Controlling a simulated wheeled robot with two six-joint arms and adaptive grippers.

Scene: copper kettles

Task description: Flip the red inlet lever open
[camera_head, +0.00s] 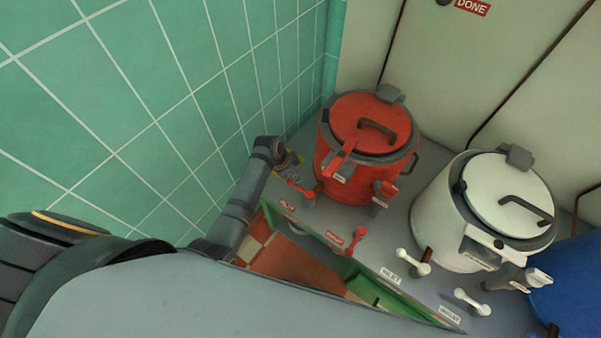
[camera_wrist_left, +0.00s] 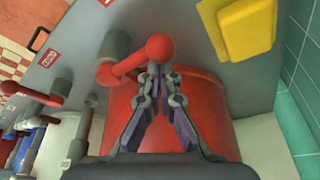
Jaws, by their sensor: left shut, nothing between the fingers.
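The red inlet lever (camera_head: 301,191) stands on the grey counter in front of the red kettle (camera_head: 335,185). In the left wrist view this lever (camera_wrist_left: 128,66) has a round red knob on a grey pivot post. My left gripper (camera_head: 293,174) is at the lever, between the tiled wall and the red kettle. In the wrist view the tips of my left gripper (camera_wrist_left: 160,72) are together right by the knob, with nothing held. I cannot tell whether they touch it. My right gripper is not in view.
A second red lever (camera_head: 356,240) stands to the right. White levers (camera_head: 413,262) stand before the white kettle (camera_head: 440,220), and a blue kettle (camera_head: 570,290) is at the far right. A yellow block (camera_wrist_left: 245,28) lies near the gripper. The green tiled wall (camera_head: 130,100) is close on the left.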

